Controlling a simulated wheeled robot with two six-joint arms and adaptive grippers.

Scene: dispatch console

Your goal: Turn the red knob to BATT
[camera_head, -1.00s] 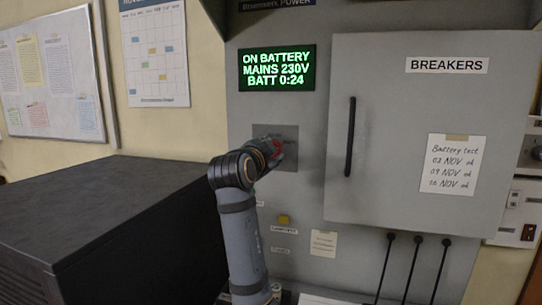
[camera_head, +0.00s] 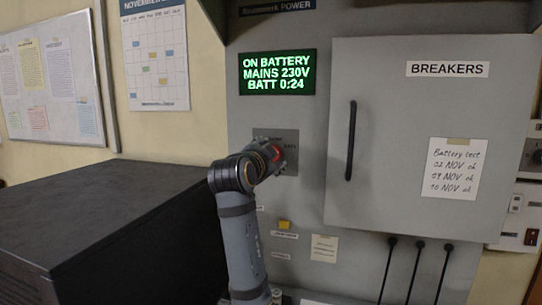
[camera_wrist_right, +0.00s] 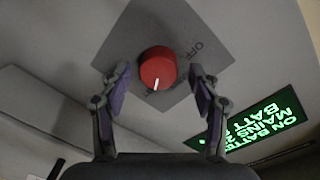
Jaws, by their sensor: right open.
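The red knob (camera_wrist_right: 158,68) sits on a square grey plate (camera_wrist_right: 128,38) in the wrist view. Its white pointer mark points toward the bottom of that view. An OFF label shows to the knob's right there, and another label below it is unreadable. My right gripper (camera_wrist_right: 160,77) is open, with one finger on each side of the knob and a gap on both sides. In the head view my right gripper (camera_head: 277,157) is in front of the plate (camera_head: 289,137) and covers most of the red knob. My left gripper is in neither view.
A green display (camera_head: 277,72) above the plate reads ON BATTERY, MAINS 230V, BATT 0:24. The breaker cabinet door (camera_head: 390,110) with its black handle (camera_head: 350,140) stands to the right. A yellow button (camera_head: 284,225) is below. A black cabinet (camera_head: 110,205) fills the lower left.

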